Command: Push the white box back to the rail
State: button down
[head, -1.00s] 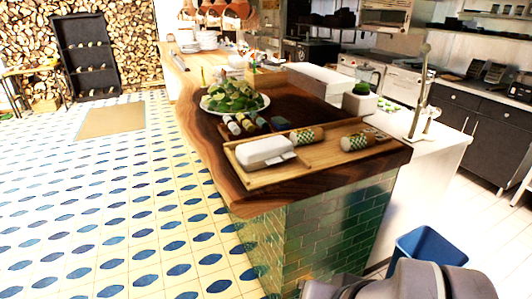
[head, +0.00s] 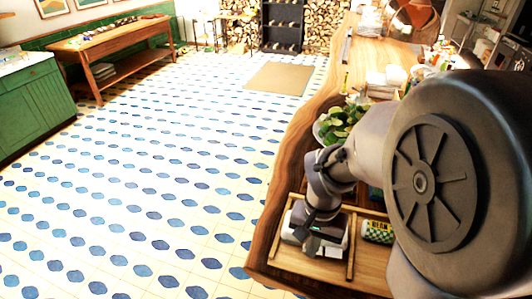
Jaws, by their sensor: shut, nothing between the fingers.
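The white box (head: 292,232) lies in the left part of the wooden tray (head: 352,250), near the counter's front corner. Its middle is hidden behind my gripper (head: 314,230), and a pale tag shows at its near side. My gripper is shut and empty, pointing down over the box. I cannot tell whether it touches the box. A thin wooden strip runs along the tray to the right of the box; I cannot tell which edge is the rail.
A green-and-white patterned jar (head: 377,231) lies just right of the strip. A plate of leafy greens (head: 343,122) stands behind my gripper. My arm covers the right side of the counter. The tiled floor (head: 150,190) to the left is clear.

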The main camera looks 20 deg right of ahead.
jog(key=f+b, duration=0.1)
jog(key=f, duration=0.2)
jog(key=f+b, duration=0.1)
jog(key=f, duration=0.2)
jog(key=a+f+b, duration=0.1)
jog(key=f, duration=0.2)
jog(key=shift+s+f, duration=0.1)
jog(key=shift+s, duration=0.1)
jog(key=w+d, duration=0.2)
jog(key=w, duration=0.1)
jog(key=shift+d+f, duration=0.3)
jog(key=shift+f, duration=0.05)
jog(key=shift+w, duration=0.1)
jog(key=shift+w+d, duration=0.1)
jog(key=shift+d, duration=0.05)
jog(key=w+d, duration=0.2)
jog(key=w+d+p, duration=0.1)
jog(key=w+d, duration=0.1)
jog(key=w, duration=0.1)
jog(key=shift+w+d, duration=0.25)
